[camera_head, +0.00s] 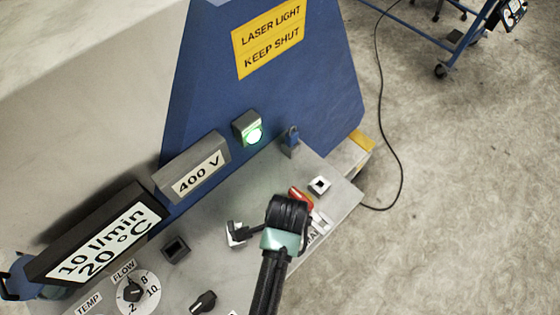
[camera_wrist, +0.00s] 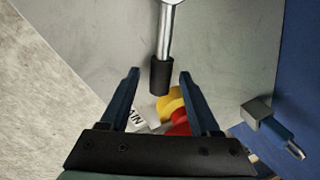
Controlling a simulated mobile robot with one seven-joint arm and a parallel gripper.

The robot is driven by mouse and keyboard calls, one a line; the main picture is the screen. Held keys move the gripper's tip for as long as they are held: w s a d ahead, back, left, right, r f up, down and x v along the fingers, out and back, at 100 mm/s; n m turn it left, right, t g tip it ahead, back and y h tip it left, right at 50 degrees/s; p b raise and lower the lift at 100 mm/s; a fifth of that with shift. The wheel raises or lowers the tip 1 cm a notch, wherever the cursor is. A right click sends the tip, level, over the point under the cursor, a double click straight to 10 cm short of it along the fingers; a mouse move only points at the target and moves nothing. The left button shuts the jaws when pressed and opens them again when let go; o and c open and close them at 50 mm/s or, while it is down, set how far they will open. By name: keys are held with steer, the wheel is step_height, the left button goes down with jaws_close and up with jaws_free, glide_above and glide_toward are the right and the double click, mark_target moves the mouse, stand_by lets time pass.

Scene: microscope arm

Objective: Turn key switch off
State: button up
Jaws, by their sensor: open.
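My gripper (camera_wrist: 160,73) is open over the panel. In the wrist view, the black end of a thin metal stem (camera_wrist: 162,70) shows between the fingertips, touching neither; depth is unclear. This is probably the dark lever-like part (camera_head: 237,232) left of my wrist in the head view. A red and yellow rotary switch (camera_wrist: 174,112) shows behind the right finger, beside a label ending "AIN"; its red part (camera_head: 301,197) is partly hidden by my wrist in the head view. I cannot tell surely which part is the key switch. My fingers are hidden in the head view.
A blue-ended fitting (camera_head: 291,141) rises by the blue housing (camera_head: 260,105); it also shows in the wrist view (camera_wrist: 275,128). A green lamp (camera_head: 252,132), a 400 V display (camera_head: 196,176), a flow knob (camera_head: 133,290) and a black knob (camera_head: 203,302) stand left. Open floor lies right.

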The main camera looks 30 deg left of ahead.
jaws_close()
stand_by(1.4)
